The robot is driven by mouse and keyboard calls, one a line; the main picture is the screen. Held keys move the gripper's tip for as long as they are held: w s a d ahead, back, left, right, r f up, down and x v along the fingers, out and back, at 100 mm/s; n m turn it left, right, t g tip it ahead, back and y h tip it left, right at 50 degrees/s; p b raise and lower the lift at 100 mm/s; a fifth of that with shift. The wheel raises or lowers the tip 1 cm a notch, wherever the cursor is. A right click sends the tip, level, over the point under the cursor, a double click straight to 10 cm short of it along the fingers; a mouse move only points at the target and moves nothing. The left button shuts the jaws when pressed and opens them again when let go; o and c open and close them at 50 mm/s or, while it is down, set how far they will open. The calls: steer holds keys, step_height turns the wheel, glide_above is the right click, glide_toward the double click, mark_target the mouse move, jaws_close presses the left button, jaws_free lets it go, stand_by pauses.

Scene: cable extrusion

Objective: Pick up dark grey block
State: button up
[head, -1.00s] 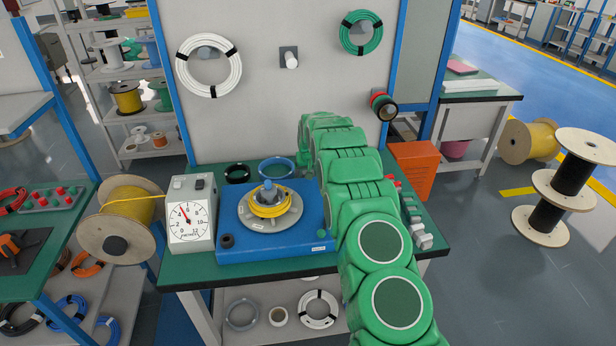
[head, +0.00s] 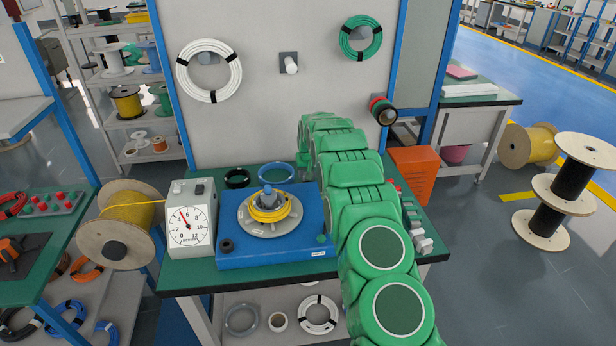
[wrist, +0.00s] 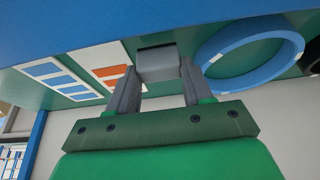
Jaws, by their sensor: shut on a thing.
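A grey block (wrist: 157,64) sits between the two fingertips of my gripper (wrist: 156,82) in the wrist view. The fingers touch it on both sides, so my gripper is shut on it. I cannot tell whether the block rests on the green bench top or is clear of it. In the head view, the block and my gripper are hidden behind my green arm.
A blue winding unit (head: 235,254) with a yellow coil (head: 269,211) stands on the green bench, beside a dial gauge (head: 190,223). A blue ring (wrist: 250,50) lies right of the block in the wrist view. An orange box (head: 413,173) stands to the right.

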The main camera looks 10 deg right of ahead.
steer(key=shift+r, duration=0.7)
steer(key=shift+s+v, duration=0.2)
steer(key=shift+v, duration=0.85)
steer(key=s+r, duration=0.4)
steer(key=shift+s+r, duration=0.15)
steer(key=shift+r, duration=0.15)
steer(key=s+r, duration=0.3)
steer(key=s, duration=0.5)
steer(key=shift+s+r, duration=0.25)
